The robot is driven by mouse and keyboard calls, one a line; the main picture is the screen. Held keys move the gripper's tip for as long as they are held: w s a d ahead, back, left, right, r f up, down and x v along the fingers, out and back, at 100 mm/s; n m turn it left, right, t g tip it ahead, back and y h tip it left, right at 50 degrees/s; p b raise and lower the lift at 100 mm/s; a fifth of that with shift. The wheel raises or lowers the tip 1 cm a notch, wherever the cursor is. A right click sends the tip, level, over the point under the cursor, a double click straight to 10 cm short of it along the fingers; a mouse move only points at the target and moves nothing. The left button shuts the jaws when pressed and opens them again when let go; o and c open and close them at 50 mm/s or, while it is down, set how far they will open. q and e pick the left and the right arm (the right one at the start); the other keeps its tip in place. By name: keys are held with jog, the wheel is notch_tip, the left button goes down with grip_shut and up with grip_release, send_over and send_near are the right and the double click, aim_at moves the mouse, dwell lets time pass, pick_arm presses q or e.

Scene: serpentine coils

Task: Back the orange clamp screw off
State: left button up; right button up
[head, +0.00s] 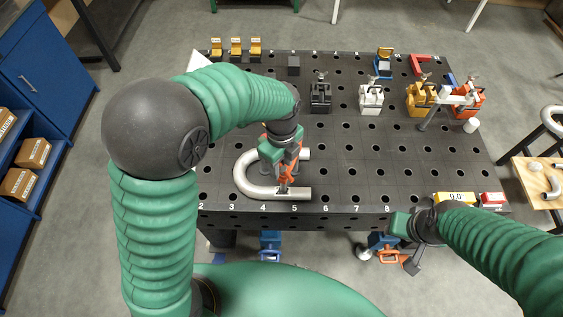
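Two clamps stand at the right of the table, a yellow-orange clamp (419,100) and a redder orange clamp (466,104). Each has a small screw with a crossbar on top; the redder clamp's screw (474,82) is small in view. A grey bar passes in front of them. My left gripper (284,186) points down at the lower leg of a bent metal pipe (243,176), far left of both clamps; whether its orange fingers grip the pipe is unclear. My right gripper (408,262) is low at the table's front edge, away from the clamps; its finger opening is unclear.
A black clamp (320,96) and a white clamp (371,98) stand left of the orange ones on the perforated black table (340,190). A yellow gauge (455,198) sits at the front right corner. A wooden board with pipes (541,184) lies to the right. The table's centre is clear.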

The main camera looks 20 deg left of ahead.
pick_arm(q)
jog(key=shift+d+f, duration=0.1)
jog(key=shift+d, duration=0.35)
jog(key=shift+w+d, duration=0.1)
jog(key=shift+d, duration=0.05)
jog(key=c, duration=0.5)
jog(key=shift+c, duration=1.3)
jog(key=shift+a, duration=0.3)
grip_shut()
pick_arm(e)
jog(key=shift+d, duration=0.4)
pick_arm(q)
jog(key=shift+d, duration=0.1)
pick_arm(e)
jog(key=shift+d, duration=0.1)
pick_arm(q)
jog(key=shift+n, duration=0.3)
pick_arm(e)
jog(key=shift+r, duration=0.1)
